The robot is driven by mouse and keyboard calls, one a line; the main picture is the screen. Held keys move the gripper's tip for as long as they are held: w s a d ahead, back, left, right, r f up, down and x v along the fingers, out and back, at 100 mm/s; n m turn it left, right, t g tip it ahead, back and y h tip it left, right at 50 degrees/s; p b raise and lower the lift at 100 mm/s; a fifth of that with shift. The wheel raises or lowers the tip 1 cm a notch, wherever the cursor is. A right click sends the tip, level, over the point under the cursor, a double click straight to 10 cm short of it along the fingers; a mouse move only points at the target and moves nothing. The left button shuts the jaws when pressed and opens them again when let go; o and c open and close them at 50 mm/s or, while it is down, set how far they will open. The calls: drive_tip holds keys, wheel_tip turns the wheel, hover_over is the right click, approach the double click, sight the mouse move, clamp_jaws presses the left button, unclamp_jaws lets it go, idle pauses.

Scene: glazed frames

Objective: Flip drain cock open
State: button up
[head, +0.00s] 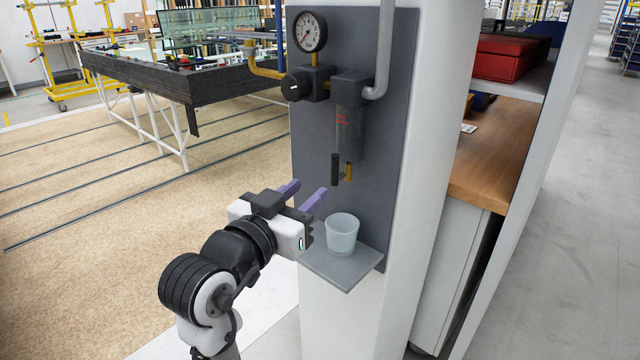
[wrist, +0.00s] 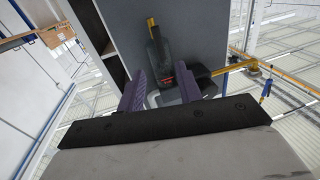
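The drain cock is a small brass fitting (head: 348,171) with a black lever (head: 335,168) hanging upright beside it, under the clear filter bowl (head: 349,132) on the grey panel. My gripper (head: 311,187) is open and empty, its two purple fingers apart, a little below and left of the lever in the head view. No contact shows there. In the wrist view, which looks turned over, the brass end (wrist: 152,22) and a dark part lie beyond the open gripper (wrist: 161,68). I cannot tell the lever from the bowl there.
A clear cup (head: 342,234) stands on a small grey shelf (head: 345,268) below the cock. Above are a round gauge (head: 310,32), a black regulator knob (head: 295,87) and a grey pipe (head: 385,55). The floor left of the column is open.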

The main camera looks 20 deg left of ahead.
drive_tip(key=s, duration=0.5)
drive_tip(key=shift+s+a, duration=0.1)
drive_tip(key=shift+a, duration=0.3)
